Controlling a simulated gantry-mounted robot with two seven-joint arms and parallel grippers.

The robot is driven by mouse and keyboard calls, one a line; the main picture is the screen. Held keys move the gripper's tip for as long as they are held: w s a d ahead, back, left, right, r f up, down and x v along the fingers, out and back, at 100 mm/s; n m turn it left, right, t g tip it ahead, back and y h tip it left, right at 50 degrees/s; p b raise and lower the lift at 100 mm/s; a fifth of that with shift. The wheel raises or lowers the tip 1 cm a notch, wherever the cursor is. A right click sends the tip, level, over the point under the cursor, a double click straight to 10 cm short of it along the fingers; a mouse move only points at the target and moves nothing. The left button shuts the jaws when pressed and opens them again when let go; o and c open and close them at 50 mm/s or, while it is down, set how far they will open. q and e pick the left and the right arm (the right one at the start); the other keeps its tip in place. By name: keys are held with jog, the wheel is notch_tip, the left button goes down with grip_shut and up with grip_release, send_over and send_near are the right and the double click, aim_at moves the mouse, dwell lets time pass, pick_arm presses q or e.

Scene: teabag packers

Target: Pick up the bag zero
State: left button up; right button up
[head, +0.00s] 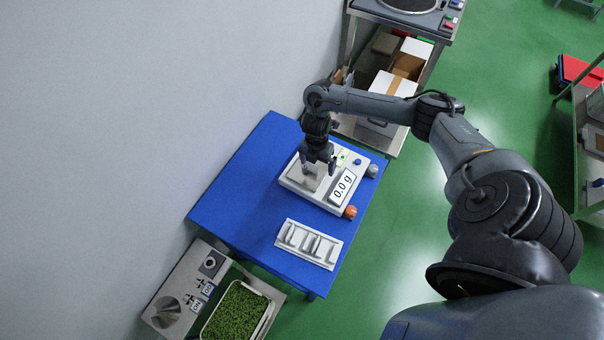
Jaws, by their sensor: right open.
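My right gripper (318,169) is open and points down over the weighing plate of the white scale (296,183). The scale's display (342,189) reads 0.0 g. No bag shows clearly between the fingers, and the gripper hides part of the plate. A white rack (288,244) stands on the blue table in front of the scale. Pale, upright pieces that look like bags (310,243) sit in its slots. I cannot tell which one is bag zero. My left gripper is not in view.
The blue table (238,190) is clear left of the scale and rack. A grey wall runs along its left side. A tray of green leaves (237,311) and a metal machine (177,304) stand at the lower left. Boxes (391,86) fill a shelf behind.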

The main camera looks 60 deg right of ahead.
aim_at(310, 166)
jog(key=shift+t, duration=0.5)
jog(key=w, duration=0.1)
jog(key=w+d+r, duration=0.1)
jog(key=w+r, duration=0.1)
jog(key=shift+w+d+r+b, duration=0.1)
jog(key=shift+w+d+b, duration=0.2)
jog(key=shift+d, duration=0.1)
jog(key=shift+w+a+f, duration=0.1)
jog(key=shift+w+f, duration=0.1)
jog(key=shift+f, duration=0.05)
jog(key=shift+s+f, duration=0.1)
jog(key=shift+f, duration=4.75)
jog(key=shift+c, duration=0.3)
jog(key=c, duration=1)
